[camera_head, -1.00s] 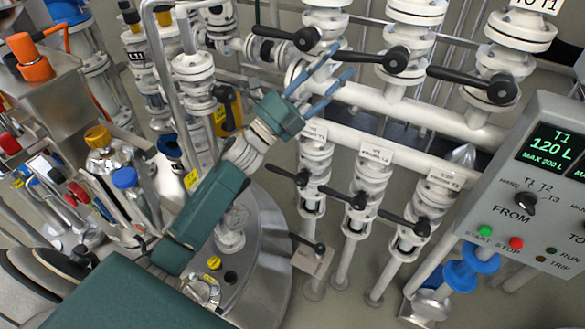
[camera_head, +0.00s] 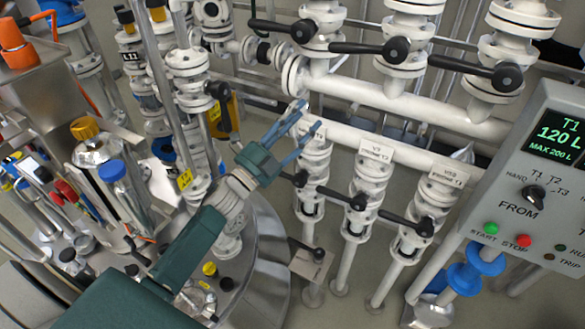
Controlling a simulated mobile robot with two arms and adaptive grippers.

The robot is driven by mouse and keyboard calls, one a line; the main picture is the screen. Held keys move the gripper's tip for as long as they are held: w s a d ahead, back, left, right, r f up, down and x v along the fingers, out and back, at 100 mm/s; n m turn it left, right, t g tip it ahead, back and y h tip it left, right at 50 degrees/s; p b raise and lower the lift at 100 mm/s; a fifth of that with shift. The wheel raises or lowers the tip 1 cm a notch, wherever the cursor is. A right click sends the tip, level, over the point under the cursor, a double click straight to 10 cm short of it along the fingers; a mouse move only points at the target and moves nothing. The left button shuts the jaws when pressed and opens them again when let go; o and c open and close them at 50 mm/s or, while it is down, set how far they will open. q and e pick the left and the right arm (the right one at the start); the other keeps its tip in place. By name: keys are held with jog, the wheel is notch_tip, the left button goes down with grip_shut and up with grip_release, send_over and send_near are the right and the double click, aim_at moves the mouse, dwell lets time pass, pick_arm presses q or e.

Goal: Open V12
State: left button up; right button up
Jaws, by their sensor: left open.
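No tag that I can read in the head view says V12, so I cannot tell which valve it is. My left gripper (camera_head: 306,118) is open and empty. Its fingers are in front of the white pipe and partly cover the tag of the leftmost lower valve (camera_head: 314,160). That valve's black lever (camera_head: 299,180) shows just below the fingers; I cannot tell any contact. The middle lower valve has a black lever (camera_head: 357,202), and the right lower valve another (camera_head: 424,227). Upper black levers (camera_head: 303,31), (camera_head: 396,49) and (camera_head: 506,76) extend leftward. My right gripper is out of view.
A grey control panel (camera_head: 520,200) reading T1, 120 L stands at the right. A steel vessel (camera_head: 265,285) is below my left arm. Bare floor shows between the lower pipes.

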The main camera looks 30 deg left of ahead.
pick_arm(q)
notch_tip(320, 180, down, 17)
jog(key=a+n+g+y+b, duration=0.1)
jog(key=a+n+g+y, duration=0.1)
jog(key=n, duration=0.3)
jog(key=shift+a+y, duration=0.15)
jog(key=shift+y, duration=0.55)
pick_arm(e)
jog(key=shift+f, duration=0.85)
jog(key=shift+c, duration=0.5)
